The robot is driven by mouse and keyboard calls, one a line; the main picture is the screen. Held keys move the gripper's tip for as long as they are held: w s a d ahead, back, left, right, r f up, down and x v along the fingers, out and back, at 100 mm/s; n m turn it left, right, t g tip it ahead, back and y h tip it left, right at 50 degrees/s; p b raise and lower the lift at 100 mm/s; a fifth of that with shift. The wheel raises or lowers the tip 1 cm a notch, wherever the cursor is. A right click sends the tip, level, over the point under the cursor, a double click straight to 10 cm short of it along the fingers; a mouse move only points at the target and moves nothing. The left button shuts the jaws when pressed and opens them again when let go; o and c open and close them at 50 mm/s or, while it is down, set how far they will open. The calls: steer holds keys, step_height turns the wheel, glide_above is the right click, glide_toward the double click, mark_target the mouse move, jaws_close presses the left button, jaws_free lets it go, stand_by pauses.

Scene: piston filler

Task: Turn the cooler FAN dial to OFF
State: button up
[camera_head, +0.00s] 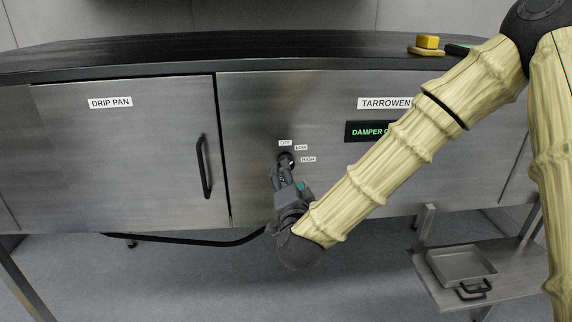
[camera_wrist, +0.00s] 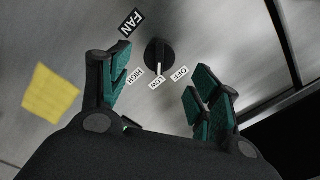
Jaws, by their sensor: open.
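The FAN dial (camera_wrist: 158,56) is a round black knob on the steel front panel. In the wrist view its white pointer mark faces the LOW label (camera_wrist: 156,83). The OFF label (camera_wrist: 181,73) and the HIGH label (camera_wrist: 135,76) sit on either side of LOW, and the FAN label (camera_wrist: 131,22) is nearby. My gripper (camera_wrist: 161,66) is open, with its green-padded fingers on either side of the dial, apart from it in the picture. In the head view, my gripper (camera_head: 286,168) is just in front of the dial (camera_head: 287,157) and partly hides it.
A door marked DRIP PAN (camera_head: 110,103) with a black vertical handle (camera_head: 204,166) is to the left. A dark DAMPER display (camera_head: 368,131) is to the right, partly behind my arm. A yellow block (camera_head: 427,41) sits on the dark top. A low shelf holds a metal pan (camera_head: 462,266).

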steer(key=w+p, duration=0.2)
steer(key=w, duration=0.5)
steer(key=shift+f, duration=0.1)
steer(key=c, duration=1)
